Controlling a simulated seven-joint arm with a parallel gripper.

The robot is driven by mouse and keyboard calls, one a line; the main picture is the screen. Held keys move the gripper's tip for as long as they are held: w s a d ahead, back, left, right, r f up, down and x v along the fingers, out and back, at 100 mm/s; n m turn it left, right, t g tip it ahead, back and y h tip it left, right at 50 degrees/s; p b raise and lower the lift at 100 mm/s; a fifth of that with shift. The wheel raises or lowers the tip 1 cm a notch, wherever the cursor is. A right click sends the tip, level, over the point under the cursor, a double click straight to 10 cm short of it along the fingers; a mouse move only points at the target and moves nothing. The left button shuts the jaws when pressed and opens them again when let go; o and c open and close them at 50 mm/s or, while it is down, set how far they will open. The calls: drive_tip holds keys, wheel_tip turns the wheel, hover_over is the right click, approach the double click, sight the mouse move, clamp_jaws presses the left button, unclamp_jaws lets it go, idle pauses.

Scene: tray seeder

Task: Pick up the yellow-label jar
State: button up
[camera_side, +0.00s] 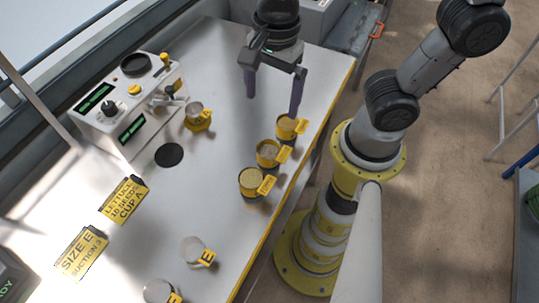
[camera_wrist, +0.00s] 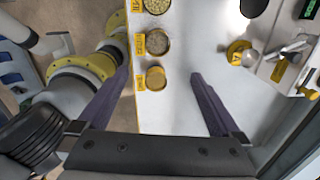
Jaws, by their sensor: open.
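Three round jars with yellow labels stand in a row along the table's right edge in the side view: a far jar (camera_side: 286,127), a middle jar (camera_side: 267,154) and a near jar (camera_side: 251,182). Their label text is too small to read. In the wrist view, the far jar (camera_wrist: 155,78) appears between my fingertips, with the middle jar (camera_wrist: 157,42) and near jar (camera_wrist: 157,6) beyond it. My gripper (camera_side: 273,104) is open and empty, pointing down above the table's far end. Its right finger is close to the far jar in the side view; I cannot tell the exact height.
A clear cup with a yellow A tag (camera_side: 197,117) stands by the seeder machine (camera_side: 125,115). A clear cup tagged E (camera_side: 194,251) and another cup (camera_side: 158,291) are at the front. Yellow signs (camera_side: 123,201) stand at left.

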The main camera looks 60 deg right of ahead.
sight(273, 149)
drive_tip(key=shift+n, duration=0.5)
drive_tip(key=f, duration=1)
drive_tip(key=s+a+f, duration=0.1)
drive_tip(key=f, duration=0.4)
drive_tip(key=shift+r, duration=0.1)
drive_tip(key=c, duration=1.1)
drive_tip(key=shift+a+r, duration=0.1)
